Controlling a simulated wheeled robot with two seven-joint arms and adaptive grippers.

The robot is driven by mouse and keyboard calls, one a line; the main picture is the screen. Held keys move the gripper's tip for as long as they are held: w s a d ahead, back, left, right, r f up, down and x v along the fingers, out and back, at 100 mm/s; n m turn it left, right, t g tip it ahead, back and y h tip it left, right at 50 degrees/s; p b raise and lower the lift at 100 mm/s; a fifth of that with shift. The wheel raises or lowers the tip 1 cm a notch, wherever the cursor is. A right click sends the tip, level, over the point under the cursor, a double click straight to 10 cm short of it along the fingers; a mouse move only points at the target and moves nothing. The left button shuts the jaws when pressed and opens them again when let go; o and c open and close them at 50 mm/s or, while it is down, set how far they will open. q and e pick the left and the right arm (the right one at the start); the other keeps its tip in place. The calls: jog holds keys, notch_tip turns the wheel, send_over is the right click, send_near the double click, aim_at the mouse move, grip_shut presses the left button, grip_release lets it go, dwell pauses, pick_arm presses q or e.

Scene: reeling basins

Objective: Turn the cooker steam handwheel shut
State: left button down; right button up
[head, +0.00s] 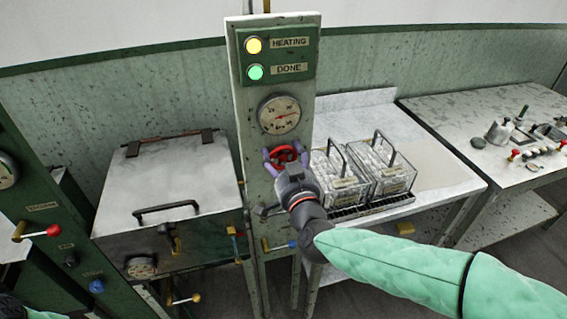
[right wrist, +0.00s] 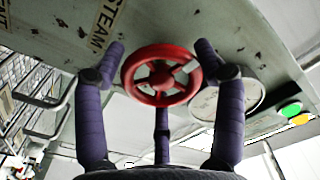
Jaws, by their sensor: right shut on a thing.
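The red steam handwheel (head: 281,150) sits on the front of the upright green panel, below a round gauge (head: 279,114). In the right wrist view the handwheel (right wrist: 161,74) shows its rim, spokes and hub, near a label reading STEAM. My right gripper (head: 287,155) reaches it from the front and right.
On the panel, a yellow HEATING lamp (head: 253,45) and a green DONE lamp (head: 255,72) look lit. A closed metal cooker (head: 168,180) stands to the left. Wire baskets (head: 362,172) stand close to the right of my gripper on a pale bench (head: 440,170).

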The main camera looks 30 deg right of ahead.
jog(key=m+b, duration=0.1)
jog(key=m, duration=0.1)
jog(key=m+b, duration=0.1)
jog(key=m, duration=0.1)
jog(key=f+m+b, duration=0.1)
jog(key=m, duration=0.1)
jog(key=shift+a+f, duration=0.1)
jog(key=shift+a, duration=0.2)
jog(key=m, duration=0.3)
jog(key=shift+b, duration=0.3)
jog(key=shift+r+m, duration=0.25)
jog(key=shift+m, duration=1.35)
jog(key=shift+r, duration=0.1)
jog(key=o, duration=1)
jog(key=shift+w, duration=0.1)
jog(key=shift+o, duration=0.7)
jog(key=shift+a+r, duration=0.15)
jog(key=shift+r, duration=0.1)
